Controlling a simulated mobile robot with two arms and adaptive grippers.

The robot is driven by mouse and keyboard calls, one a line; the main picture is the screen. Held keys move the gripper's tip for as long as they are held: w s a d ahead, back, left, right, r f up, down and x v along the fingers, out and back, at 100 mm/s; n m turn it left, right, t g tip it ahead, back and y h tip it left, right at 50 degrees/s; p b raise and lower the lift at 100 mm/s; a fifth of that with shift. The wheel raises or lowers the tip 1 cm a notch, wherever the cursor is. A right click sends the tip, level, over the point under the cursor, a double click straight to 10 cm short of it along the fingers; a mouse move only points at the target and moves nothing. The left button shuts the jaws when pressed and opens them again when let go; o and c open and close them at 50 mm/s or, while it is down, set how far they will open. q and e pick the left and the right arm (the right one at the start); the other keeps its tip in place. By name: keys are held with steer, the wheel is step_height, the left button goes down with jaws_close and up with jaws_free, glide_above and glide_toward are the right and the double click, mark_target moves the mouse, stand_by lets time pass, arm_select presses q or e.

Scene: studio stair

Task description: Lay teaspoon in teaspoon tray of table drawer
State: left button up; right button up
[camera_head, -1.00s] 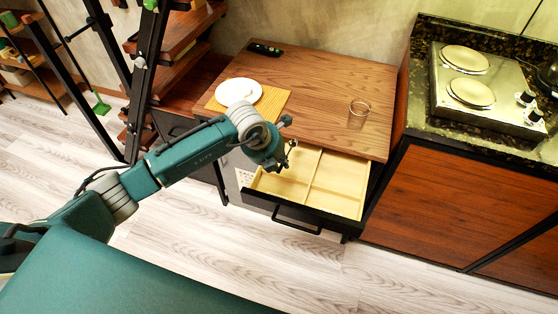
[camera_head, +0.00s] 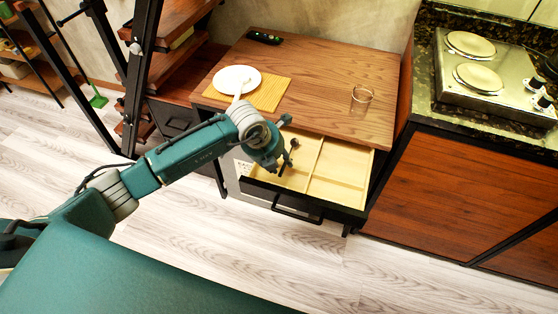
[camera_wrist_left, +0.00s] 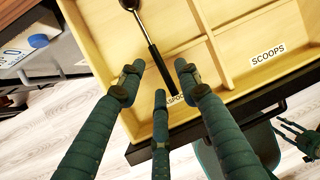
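The table drawer (camera_head: 300,208) is pulled out, with pale wooden compartments. A dark teaspoon (camera_wrist_left: 148,38) lies in the left compartment, the teaspoon tray (camera_wrist_left: 93,38); its handle points to the front wall, where a partly hidden label shows. In the head view the teaspoon's bowl (camera_head: 294,143) shows beside my left gripper (camera_head: 278,152). In the left wrist view my left gripper (camera_wrist_left: 158,82) has its fingers spread around the handle end, with gaps on both sides. My right gripper (camera_wrist_left: 288,130) is at the right edge of that view, apart from the drawer, its fingers spread and empty.
A white plate (camera_head: 237,79) on a yellow mat (camera_head: 268,98), a glass (camera_head: 362,94) and a black remote (camera_head: 264,38) are on the table (camera_head: 320,75). The compartment labelled SCOOPS (camera_wrist_left: 285,30) is empty. A hob (camera_head: 485,80) stands right; shelves (camera_head: 178,40) stand left.

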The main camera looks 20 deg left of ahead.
arm_select(q)
steer(key=v, duration=1.2)
stand_by(0.5)
